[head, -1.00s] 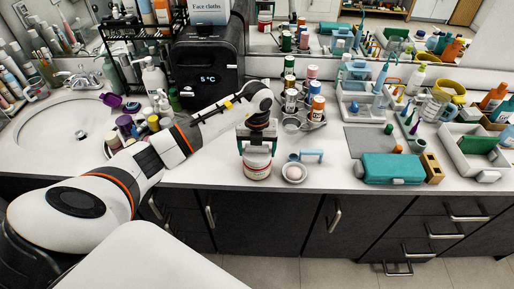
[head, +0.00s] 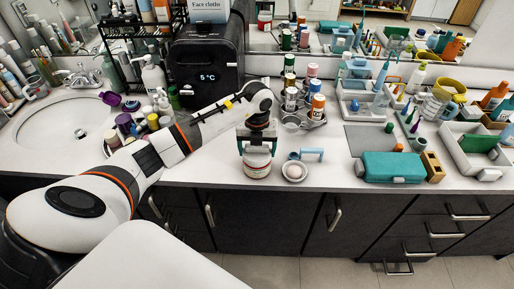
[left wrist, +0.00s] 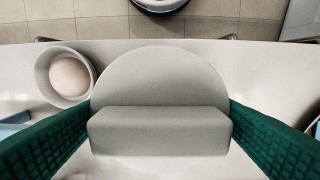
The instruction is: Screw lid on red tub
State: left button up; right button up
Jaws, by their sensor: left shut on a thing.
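The tub (head: 257,169), pale with a reddish label, stands upright near the counter's front edge in the head view. My left gripper (head: 257,146) points down directly above it. In the left wrist view, a round grey lid (left wrist: 160,72) with a raised bar grip fills the middle. The green-padded fingers of my left gripper (left wrist: 160,133) are shut on the two ends of that bar. The lid sits at the top of the tub; I cannot tell whether it is seated or threaded. The tub's body is hidden under the lid in the wrist view. My right gripper is not in view.
A small white bowl (head: 287,175) with a pinkish round thing stands close right of the tub. A blue-handled item (head: 312,152) lies behind it. The counter's front edge is close.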

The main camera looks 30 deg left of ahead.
pick_arm(q)
jog(key=shift+f, duration=0.15)
jog(key=shift+o, duration=1.1)
jog(key=shift+c, duration=1.4)
jog(key=m+b, duration=0.1)
jog(key=m, duration=0.1)
jog(key=shift+f+m+b, duration=0.15)
jog(key=shift+m+b, duration=0.15)
jog(key=shift+b, duration=0.05)
jog(key=shift+m, duration=0.5)
jog(key=shift+r+m, duration=0.2)
jog(key=shift+m, duration=0.3)
